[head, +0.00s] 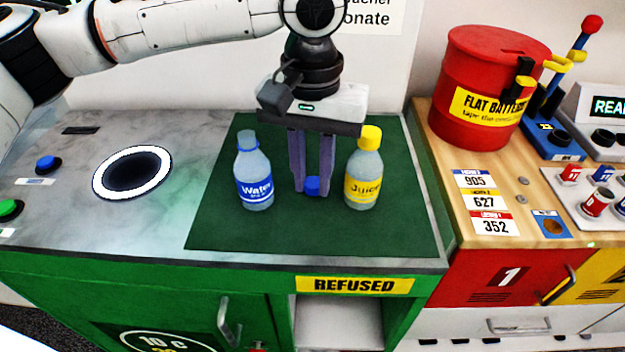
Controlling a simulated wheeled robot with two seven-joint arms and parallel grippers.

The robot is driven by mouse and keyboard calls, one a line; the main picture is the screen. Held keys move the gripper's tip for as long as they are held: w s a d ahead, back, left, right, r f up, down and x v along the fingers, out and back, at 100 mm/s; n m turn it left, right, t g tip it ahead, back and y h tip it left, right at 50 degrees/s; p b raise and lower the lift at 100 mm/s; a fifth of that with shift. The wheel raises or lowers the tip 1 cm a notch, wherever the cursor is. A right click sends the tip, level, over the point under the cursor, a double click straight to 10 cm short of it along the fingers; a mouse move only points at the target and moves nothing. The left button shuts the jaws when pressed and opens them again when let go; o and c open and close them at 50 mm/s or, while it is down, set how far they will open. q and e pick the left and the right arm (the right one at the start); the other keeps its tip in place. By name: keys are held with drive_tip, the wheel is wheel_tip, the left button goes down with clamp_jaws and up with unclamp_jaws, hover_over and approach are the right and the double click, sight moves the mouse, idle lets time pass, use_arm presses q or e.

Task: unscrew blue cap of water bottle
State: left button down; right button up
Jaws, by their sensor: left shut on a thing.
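The water bottle (254,180), clear with a blue "Water" label, stands upright on the green mat (225,220). Its pale bluish neck shows at the top with no dark blue cap on it. My left gripper (312,187) points down between the two bottles, apart from the water bottle and to its right. It is shut on a small blue cap (312,186), held low between the fingertips at or just above the mat; I cannot tell whether the cap touches it. My right gripper is not in view.
A juice bottle (363,170) with a yellow cap stands upright close to the right of my left gripper. A round hole with a white ring (133,150) lies in the left counter. A red drum (490,85) stands at the right. The front of the mat is clear.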

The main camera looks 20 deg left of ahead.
use_arm(q)
drive_tip(key=shift+f, duration=0.9)
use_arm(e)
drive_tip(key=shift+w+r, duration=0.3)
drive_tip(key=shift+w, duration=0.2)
use_arm(q)
drive_tip(key=c, duration=1.6)
unclamp_jaws()
drive_tip(key=shift+f, duration=0.1)
drive_tip(key=shift+o, duration=0.2)
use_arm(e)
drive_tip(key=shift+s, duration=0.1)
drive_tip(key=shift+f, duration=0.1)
